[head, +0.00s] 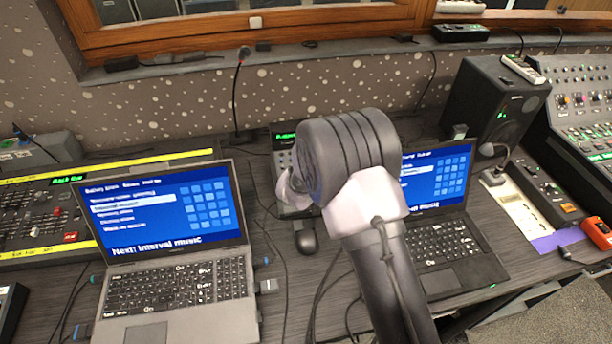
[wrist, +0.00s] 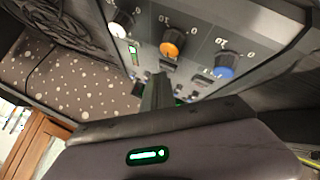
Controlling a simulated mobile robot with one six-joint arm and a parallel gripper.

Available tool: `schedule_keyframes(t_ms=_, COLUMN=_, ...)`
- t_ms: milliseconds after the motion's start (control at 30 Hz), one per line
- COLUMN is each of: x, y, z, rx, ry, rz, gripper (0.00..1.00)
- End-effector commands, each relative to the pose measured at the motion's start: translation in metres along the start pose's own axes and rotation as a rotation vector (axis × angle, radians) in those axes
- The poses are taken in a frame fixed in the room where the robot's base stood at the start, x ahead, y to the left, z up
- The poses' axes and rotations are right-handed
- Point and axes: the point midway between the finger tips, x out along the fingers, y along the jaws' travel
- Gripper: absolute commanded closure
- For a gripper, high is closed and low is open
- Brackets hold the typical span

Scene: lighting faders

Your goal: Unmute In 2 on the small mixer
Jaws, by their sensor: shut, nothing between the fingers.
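The small mixer (wrist: 195,35) fills the top of the wrist view as a light grey panel. It has a white knob (wrist: 118,26), an orange knob (wrist: 172,48) and a blue knob (wrist: 225,68) in a slanting row. A green-lit button (wrist: 133,52) sits below the white knob. Dark buttons sit below the orange and blue knobs; I cannot read their labels. My gripper (wrist: 160,82) is shut and empty, its tip in front of the panel below the orange knob. I cannot tell if it touches. In the head view my arm hides most of the mixer (head: 284,138).
A laptop (head: 175,240) stands left of my arm and another laptop (head: 440,215) right of it. A mouse (head: 308,241) and loose cables lie between them. A thin gooseneck microphone (head: 239,90) rises behind. A black speaker (head: 492,100) stands at the right.

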Motion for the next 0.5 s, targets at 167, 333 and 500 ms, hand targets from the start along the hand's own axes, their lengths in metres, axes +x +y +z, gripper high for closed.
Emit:
schedule_keyframes(t_ms=167, x=-0.0069, y=0.005, z=-0.005, rx=0.0, ry=0.0, rz=0.0, gripper=1.0)
schedule_keyframes(t_ms=333, x=-0.0058, y=0.004, z=-0.0039, rx=0.0, ry=0.0, rz=0.0, gripper=1.0)
schedule_keyframes(t_ms=500, x=-0.0101, y=0.0073, z=-0.0073, rx=0.0, ry=0.0, rz=0.0, gripper=1.0)
